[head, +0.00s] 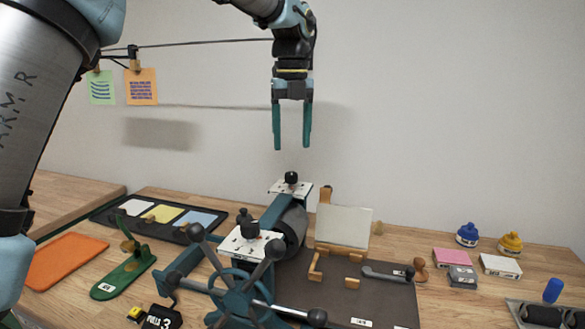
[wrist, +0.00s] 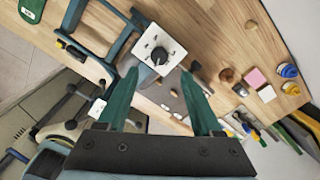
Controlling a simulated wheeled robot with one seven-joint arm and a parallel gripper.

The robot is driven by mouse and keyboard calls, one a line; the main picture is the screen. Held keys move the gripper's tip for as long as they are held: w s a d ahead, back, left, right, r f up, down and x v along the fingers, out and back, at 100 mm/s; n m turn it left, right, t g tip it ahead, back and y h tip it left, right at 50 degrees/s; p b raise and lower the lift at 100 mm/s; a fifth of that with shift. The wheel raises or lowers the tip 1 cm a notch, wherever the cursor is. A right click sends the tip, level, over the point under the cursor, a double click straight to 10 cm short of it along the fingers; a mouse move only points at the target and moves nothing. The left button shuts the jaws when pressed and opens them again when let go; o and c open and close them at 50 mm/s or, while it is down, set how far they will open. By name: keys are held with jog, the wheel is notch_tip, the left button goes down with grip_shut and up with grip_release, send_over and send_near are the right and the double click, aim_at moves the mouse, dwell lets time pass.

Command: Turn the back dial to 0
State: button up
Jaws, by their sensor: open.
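The back dial (head: 291,178) is a small black knob on a white plate at the far end of the teal press. The front dial (head: 250,231) is a similar black knob on a nearer white plate. My gripper (head: 292,147) hangs above the back dial, fingers pointing down, open and empty, with a clear gap below the fingertips. In the wrist view, a dark knob on a white marked plate (wrist: 160,54) shows between and beyond the fingertips (wrist: 165,69); I cannot tell for certain which dial it is. The dial settings are too small to read.
The teal press's spoked handwheel (head: 246,301) stands in front. An orange mat (head: 66,259), a green-based stamper (head: 124,276) and a black tray (head: 110,214) lie left. A wooden stand (head: 343,226) and ink bottles (head: 467,235) are right. The air around my gripper is clear.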

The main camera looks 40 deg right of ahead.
aim_at(291, 173)
notch_tip(291, 173, down, 8)
jog(key=shift+w+r+p, duration=0.1)
jog(key=shift+p, duration=0.65)
grip_shut()
